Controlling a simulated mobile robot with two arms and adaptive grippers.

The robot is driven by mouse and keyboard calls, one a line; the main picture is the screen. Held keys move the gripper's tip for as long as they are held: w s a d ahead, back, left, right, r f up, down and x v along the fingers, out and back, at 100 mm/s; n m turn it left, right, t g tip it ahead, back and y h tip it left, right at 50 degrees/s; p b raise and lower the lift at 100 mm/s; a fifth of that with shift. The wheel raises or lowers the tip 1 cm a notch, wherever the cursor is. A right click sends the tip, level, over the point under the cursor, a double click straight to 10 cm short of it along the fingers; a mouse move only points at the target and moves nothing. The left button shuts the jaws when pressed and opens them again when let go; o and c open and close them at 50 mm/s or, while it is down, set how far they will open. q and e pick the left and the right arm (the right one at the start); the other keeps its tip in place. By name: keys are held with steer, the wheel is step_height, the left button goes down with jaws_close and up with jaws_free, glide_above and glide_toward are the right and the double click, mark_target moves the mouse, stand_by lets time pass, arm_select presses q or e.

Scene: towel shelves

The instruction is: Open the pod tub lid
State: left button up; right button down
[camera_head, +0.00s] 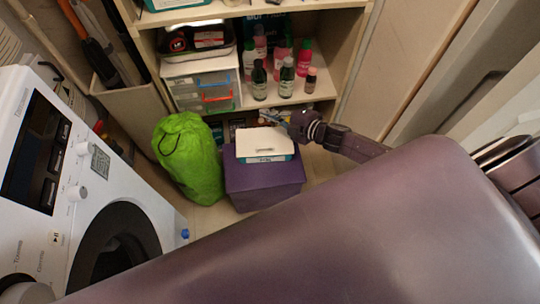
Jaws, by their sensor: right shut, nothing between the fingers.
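The pod tub (268,158) is low and teal, with a white lid (262,143) on top that has a dark slot-like mark. It rests on a purple box (262,187) on the floor, in front of the shelf. The lid looks lowered onto the tub, but its far edge is too small to tell. My right gripper (292,123) comes in from the right and is shut and empty at the lid's far right corner. I cannot tell whether it touches the lid. My left gripper is not in view.
A bright green bag (188,160) stands close left of the purple box. A white washing machine (75,165) fills the left. Shelves (305,98) behind hold several bottles and a small drawer unit (203,82). Only a little floor is free around the box.

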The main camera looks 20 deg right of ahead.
stand_by(0.9)
arm_select(q)
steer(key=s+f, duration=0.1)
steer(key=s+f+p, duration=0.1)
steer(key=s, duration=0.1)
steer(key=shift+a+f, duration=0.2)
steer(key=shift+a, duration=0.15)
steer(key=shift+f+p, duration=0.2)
steer(key=shift+p, duration=0.1)
